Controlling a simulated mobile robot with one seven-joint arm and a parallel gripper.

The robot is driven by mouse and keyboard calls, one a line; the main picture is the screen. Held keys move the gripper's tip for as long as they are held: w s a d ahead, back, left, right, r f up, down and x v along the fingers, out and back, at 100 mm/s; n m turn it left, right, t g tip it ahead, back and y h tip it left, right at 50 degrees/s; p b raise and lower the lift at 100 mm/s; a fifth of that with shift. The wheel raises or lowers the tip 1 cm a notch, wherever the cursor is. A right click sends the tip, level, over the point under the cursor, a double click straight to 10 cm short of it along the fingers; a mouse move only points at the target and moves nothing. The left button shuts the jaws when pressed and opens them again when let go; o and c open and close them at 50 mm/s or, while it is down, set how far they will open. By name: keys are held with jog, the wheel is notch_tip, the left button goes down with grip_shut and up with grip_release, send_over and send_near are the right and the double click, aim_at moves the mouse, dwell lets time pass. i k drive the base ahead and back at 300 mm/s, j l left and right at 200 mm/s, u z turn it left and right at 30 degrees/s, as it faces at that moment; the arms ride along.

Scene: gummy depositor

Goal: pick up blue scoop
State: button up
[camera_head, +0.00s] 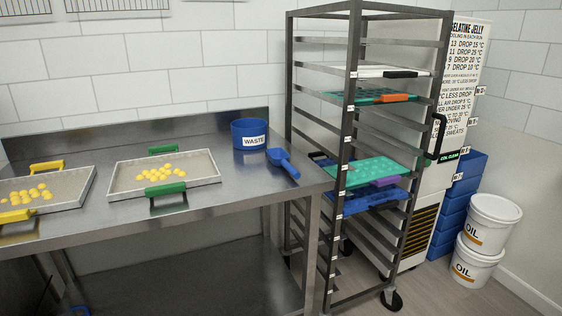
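The blue scoop (283,162) lies on the right end of the steel table (230,196), close to the table's right edge. Its handle points toward the front right. It lies just right of and in front of the blue tub labelled WASTE (249,134), with its scoop end close to the tub; I cannot tell if they touch. My gripper is not in this view.
A tray with green handles (210,180) and one with yellow handles (84,180), both holding yellow pieces, sit left of the scoop. A wheeled rack (354,100) with several trays stands right of the table. Oil buckets (494,222) and blue crates (463,188) stand far right.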

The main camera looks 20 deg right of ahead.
aim_at(279, 156)
jog(key=i+l, duration=0.25)
jog(key=i, duration=0.2)
jog(key=i+l, duration=0.25)
jog(key=i, duration=0.2)
jog(key=i+l, duration=0.3)
jog(key=i, duration=0.15)
jog(key=z, duration=0.05)
